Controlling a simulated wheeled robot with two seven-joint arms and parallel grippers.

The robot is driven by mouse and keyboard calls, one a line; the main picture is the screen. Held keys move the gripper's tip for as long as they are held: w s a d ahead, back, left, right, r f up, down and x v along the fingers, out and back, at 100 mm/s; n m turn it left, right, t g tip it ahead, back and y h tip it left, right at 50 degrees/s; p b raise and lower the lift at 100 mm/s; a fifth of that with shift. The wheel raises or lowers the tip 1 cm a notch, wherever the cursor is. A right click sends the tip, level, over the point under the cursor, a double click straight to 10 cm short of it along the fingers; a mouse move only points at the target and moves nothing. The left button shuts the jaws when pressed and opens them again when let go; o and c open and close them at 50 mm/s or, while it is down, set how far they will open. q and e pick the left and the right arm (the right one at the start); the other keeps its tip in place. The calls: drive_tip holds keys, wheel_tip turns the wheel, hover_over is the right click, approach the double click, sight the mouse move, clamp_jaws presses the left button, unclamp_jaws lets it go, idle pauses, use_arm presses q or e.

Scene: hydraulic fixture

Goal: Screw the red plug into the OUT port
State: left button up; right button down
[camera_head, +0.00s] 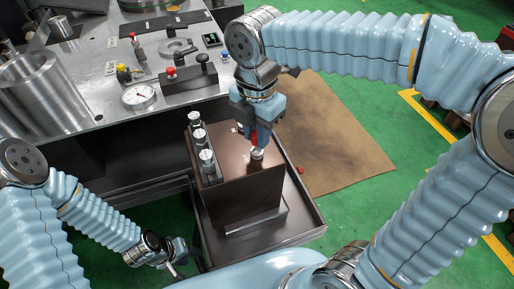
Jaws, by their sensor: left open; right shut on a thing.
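A brown block (238,193) stands in a dark open tray and carries several silver fittings on top. My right gripper (257,143) points down over the block's right side and is shut on the red plug (254,137), which is mostly hidden between the fingers. A silver round piece (257,154) shows just below the fingertips. I cannot tell whether it belongs to the plug or to the port, and no OUT lettering is legible. My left gripper (178,262) is open and empty, low at the left front of the tray.
The dark tray (309,215) juts out from the metal workbench (95,75). A pressure gauge (139,96), a red-knobbed valve block (190,77) and a steel cylinder (45,92) stand on the bench. Brown sheet (335,135) covers green floor at right.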

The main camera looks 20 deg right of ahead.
drive_tip(key=shift+f+b, duration=0.85)
drive_tip(key=shift+f, duration=0.5)
idle(0.6)
drive_tip(key=shift+r+m, duration=0.1)
drive_tip(key=shift+m, duration=0.7)
drive_tip(key=m+p, duration=0.1)
drive_tip(key=m, duration=0.5)
drive_tip(key=shift+m, duration=1.2)
